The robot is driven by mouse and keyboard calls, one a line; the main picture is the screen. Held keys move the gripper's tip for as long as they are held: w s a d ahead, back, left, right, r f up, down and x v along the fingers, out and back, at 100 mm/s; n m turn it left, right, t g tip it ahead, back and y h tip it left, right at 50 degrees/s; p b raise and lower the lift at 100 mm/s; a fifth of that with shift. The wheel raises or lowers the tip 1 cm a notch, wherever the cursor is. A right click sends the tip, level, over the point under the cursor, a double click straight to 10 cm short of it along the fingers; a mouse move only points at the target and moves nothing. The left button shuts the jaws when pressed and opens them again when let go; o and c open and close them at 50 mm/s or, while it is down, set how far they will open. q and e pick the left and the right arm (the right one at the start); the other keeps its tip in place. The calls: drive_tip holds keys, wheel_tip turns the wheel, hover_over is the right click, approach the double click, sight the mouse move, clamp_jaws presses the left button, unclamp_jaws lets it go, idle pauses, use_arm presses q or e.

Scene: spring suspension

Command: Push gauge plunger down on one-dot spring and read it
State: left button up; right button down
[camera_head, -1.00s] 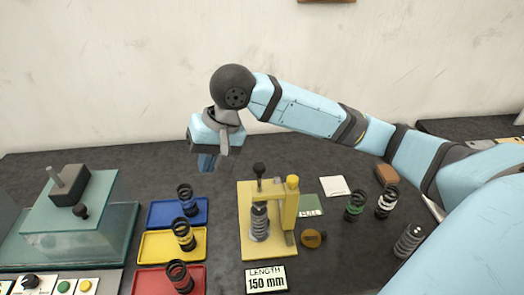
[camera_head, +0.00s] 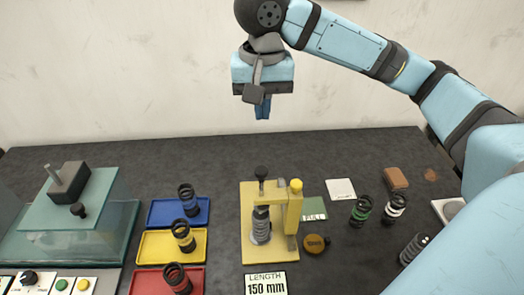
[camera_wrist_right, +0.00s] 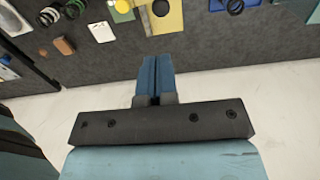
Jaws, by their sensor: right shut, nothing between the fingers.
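The yellow gauge stand (camera_head: 252,247) stands in the middle of the table. A grey spring (camera_head: 261,226) is upright in it under the plunger, whose black knob (camera_head: 261,172) is on top. I cannot make out dots on the spring. The length display (camera_head: 265,284) in front reads 150 mm. My right gripper (camera_head: 262,112) is high above and behind the stand, near the wall, with nothing in it. Its blue fingers are together in the right wrist view (camera_wrist_right: 152,72). My left gripper is not in view.
Blue (camera_head: 160,214), yellow (camera_head: 156,247) and red (camera_head: 150,283) trays, each with a black-ended spring, lie left of the stand. A glass-like case (camera_head: 100,235) stands farther left. Right of the stand are a brass-coloured disc (camera_head: 314,244), a green FULL card (camera_head: 313,211) and loose springs (camera_head: 361,211).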

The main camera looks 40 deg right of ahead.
sight(262, 170)
wheel_tip(262, 170, down, 14)
idle(0.5)
